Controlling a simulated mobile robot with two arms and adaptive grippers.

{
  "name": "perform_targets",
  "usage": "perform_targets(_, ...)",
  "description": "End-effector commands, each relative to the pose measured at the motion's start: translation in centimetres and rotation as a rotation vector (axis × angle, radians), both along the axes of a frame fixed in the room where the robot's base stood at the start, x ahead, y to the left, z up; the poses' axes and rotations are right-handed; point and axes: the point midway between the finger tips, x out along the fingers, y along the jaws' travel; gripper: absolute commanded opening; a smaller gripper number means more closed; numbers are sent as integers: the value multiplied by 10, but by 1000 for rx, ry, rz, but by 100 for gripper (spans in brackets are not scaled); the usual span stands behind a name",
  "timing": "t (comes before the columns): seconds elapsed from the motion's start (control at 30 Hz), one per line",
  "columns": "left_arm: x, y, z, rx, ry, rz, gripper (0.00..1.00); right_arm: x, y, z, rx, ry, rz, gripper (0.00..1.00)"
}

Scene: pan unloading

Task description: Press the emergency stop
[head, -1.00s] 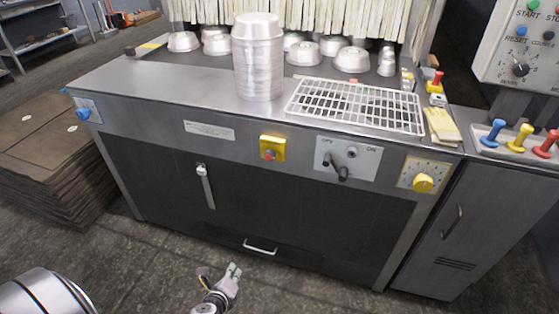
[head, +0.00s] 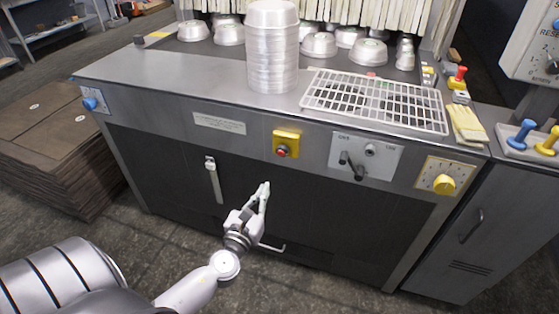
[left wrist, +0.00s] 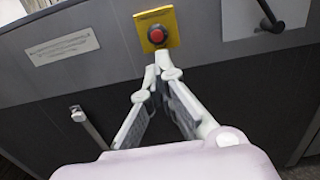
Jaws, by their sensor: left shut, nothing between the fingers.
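The emergency stop is a red button (head: 282,151) on a yellow plate (head: 287,137), set in the front panel of the steel machine. In the left wrist view the red button (left wrist: 157,34) and its yellow plate (left wrist: 168,18) are straight ahead at the top, just beyond the fingertips. My left gripper (head: 265,187) is shut and empty, below and slightly left of the button in the head view. It points up towards the plate, and a gap shows between its tips and the button. In the left wrist view its fingertips (left wrist: 159,68) meet. My right gripper is not in view.
A lever in a slot (head: 212,178) is left of the gripper. A panel with dark handles (head: 365,155) and a yellow knob (head: 444,184) are right of the button. Stacked pans (head: 272,60) and a white wire rack (head: 375,100) are on top. A drawer handle (head: 272,247) is low.

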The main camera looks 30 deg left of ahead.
Motion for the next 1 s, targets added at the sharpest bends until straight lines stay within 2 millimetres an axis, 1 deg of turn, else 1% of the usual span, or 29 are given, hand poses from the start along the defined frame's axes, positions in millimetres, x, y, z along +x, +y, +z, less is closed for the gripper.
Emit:
perform_targets(0.17, 28, 7, 3, 0, -3, 1, 0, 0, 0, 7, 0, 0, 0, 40)
perform_targets(0.27, 49, 12, 4, -1, -3, 1, 0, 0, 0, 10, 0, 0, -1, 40)
perform_targets(0.4, 79, 19, 3, -1, -2, 1, 0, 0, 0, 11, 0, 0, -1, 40)
perform_targets(0.6, 112, 27, 2, -1, -1, 1, 0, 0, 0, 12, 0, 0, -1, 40)
perform_targets(0.7, 122, 30, 1, -1, -1, 1, 0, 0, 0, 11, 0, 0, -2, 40)
perform_targets(0.8, 128, 31, 1, -2, 0, 1, 0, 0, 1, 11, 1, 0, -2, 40)
perform_targets(1.0, 131, 32, 1, -2, 1, 0, 0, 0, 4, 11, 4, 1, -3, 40)
